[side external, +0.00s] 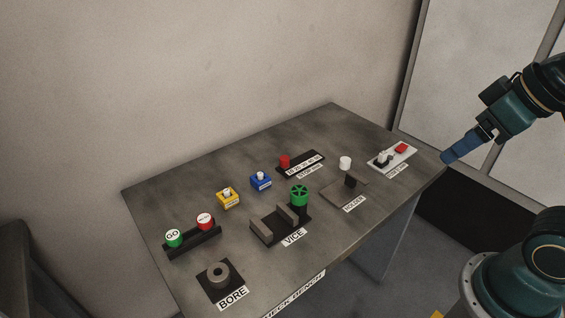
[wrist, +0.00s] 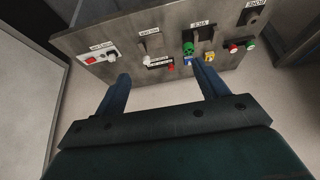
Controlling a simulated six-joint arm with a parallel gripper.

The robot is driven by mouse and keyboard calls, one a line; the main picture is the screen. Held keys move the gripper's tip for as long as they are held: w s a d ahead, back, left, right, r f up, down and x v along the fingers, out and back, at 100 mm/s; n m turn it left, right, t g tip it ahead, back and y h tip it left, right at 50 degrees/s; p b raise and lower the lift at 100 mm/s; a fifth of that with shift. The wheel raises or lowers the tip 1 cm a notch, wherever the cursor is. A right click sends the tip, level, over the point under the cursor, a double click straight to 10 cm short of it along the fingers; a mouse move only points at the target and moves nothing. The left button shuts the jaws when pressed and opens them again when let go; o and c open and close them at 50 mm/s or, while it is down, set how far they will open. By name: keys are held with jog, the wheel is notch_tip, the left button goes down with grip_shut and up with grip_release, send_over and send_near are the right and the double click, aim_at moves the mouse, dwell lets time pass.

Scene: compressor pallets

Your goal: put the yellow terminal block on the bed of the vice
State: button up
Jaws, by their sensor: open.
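The yellow terminal block (side external: 228,197) sits upright on the bench left of the middle, behind the vice and beside a blue block. It also shows in the wrist view (wrist: 209,57), close to the tip of one finger in the picture. The vice (side external: 264,232) stands near the front edge, with grey jaws, a dark base and a green handwheel (side external: 299,194). Its bed between the jaws looks empty. My gripper (side external: 447,157) is open and empty, off the bench's right end and well away from the block. Both blue fingers show in the wrist view (wrist: 165,79).
A blue block (side external: 261,180) stands right of the yellow one. A GO button box (side external: 191,243) and a bore fixture (side external: 219,277) are at the left. A black panel with a red button (side external: 285,162), a holder (side external: 345,192) and a switch plate (side external: 392,158) are at the right.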

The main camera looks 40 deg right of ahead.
jog(key=w+a+f+m+g+y, duration=0.1)
jog(key=w+a+m, duration=0.15)
jog(key=w, duration=0.65)
jog(key=w+a+m+y, duration=0.2)
jog(key=w+m, duration=0.2)
jog(key=w, duration=0.5)
jog(key=w+a+f+m+g+y, duration=0.1)
jog(key=w+a+m, duration=0.2)
jog(key=w, duration=0.6)
jog(key=w+a+f+m+y, duration=0.25)
jog(key=w+f+m, duration=0.25)
jog(key=w+f, duration=0.4)
jog(key=m+g+y, duration=0.1)
jog(key=m+y, duration=0.3)
jog(key=m, duration=0.1)
send_near(230, 192)
jog(key=shift+w+d+r, duration=0.15)
jog(key=shift+d+r, duration=0.85)
jog(key=shift+d, duration=0.2)
jog(key=shift+f+m+g, duration=0.3)
jog(key=shift+f+m, duration=0.05)
jog(key=shift+f, duration=0.05)
jog(key=shift+x, duration=4.3)
jog(key=shift+w+a, duration=0.1)
